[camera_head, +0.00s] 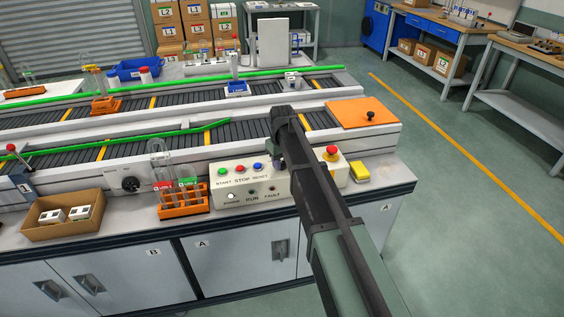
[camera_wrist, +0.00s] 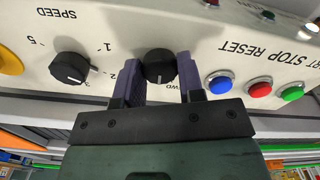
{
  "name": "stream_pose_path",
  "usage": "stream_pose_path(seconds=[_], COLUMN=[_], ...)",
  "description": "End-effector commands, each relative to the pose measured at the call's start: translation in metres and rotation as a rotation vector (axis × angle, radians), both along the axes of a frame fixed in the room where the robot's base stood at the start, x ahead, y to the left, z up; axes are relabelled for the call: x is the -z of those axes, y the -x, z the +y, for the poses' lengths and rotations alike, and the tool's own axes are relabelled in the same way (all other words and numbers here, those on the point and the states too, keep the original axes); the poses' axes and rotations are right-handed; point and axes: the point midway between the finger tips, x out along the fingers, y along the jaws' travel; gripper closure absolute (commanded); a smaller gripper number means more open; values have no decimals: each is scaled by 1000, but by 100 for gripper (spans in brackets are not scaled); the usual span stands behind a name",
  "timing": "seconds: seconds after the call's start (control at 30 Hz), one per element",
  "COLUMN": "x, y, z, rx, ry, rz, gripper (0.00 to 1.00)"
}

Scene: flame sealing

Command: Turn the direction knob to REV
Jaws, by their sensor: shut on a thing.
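The direction knob (camera_wrist: 159,64) is a round black knob on the white control panel (camera_wrist: 215,30), which appears upside down in the wrist view. My gripper (camera_wrist: 159,80) has its two purple fingers on either side of the knob, shut on it. A partly covered label ending in "WD" shows beside the right finger. The REV label is not readable, and I cannot tell for sure where the knob points.
The black speed knob (camera_wrist: 70,68) sits close to the left finger. Blue (camera_wrist: 220,83), red (camera_wrist: 259,89) and green (camera_wrist: 292,93) buttons lie to the right.

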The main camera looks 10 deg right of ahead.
Motion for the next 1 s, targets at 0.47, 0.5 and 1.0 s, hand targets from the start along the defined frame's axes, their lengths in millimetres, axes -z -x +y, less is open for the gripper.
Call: stream_pose_path(seconds=[0.47, 0.5, 1.0], x=[0, 0, 0], y=[0, 0, 0], z=[0, 0, 0], rx=[419, 446, 617], ry=[0, 0, 0], rz=[0, 0, 1], gripper=[88, 88, 88])
